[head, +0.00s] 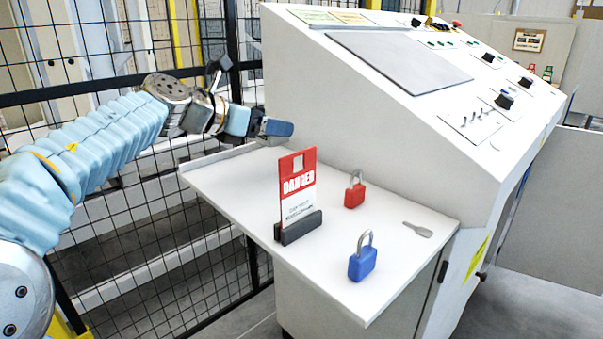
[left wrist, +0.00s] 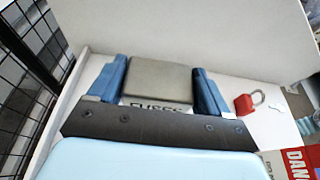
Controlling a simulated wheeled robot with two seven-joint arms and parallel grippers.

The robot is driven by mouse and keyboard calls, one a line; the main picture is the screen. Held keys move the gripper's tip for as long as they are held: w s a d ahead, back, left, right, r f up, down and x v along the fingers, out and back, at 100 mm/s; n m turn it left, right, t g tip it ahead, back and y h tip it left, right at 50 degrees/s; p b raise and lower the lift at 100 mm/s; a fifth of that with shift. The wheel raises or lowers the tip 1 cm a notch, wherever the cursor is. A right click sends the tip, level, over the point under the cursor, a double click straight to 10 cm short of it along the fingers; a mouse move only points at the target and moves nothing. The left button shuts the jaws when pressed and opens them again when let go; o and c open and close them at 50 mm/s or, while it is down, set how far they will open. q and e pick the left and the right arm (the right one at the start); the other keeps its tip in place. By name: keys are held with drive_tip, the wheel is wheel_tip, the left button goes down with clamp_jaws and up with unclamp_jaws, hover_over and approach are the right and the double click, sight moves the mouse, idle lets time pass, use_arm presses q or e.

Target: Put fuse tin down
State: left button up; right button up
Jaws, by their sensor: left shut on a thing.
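The fuse tin (left wrist: 157,80) is a small grey box with dark lettering on its near side, partly hidden by my gripper. In the left wrist view it sits between the two blue fingers of my left gripper (left wrist: 160,88), which is shut on it. In the head view my left gripper (head: 276,128) is over the back left part of the white shelf (head: 222,172), close to the console's side. I cannot make out the tin in the head view. I cannot tell whether the tin touches the shelf. My right gripper is not in view.
A red-and-white danger tag (head: 297,187) stands in a dark holder (head: 298,228) mid-shelf. A red padlock (head: 354,192), a blue padlock (head: 362,260) and a small key (head: 417,229) lie to its right. The sloped console (head: 400,60) rises behind; a black mesh fence (head: 130,185) is at left.

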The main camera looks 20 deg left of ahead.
sight(269, 177)
use_arm(q)
wheel_tip(269, 177, down, 8)
drive_tip(key=shift+r+b, duration=0.15)
drive_tip(key=shift+b, duration=0.9)
drive_tip(key=o, duration=1.1)
drive_tip(key=shift+s+a+r, duration=0.1)
drive_tip(key=shift+s+a, duration=0.1)
drive_tip(key=shift+s, duration=0.2)
drive_tip(key=v, duration=1.1)
drive_tip(key=shift+s+b, duration=0.15)
drive_tip(key=shift+b, duration=0.15)
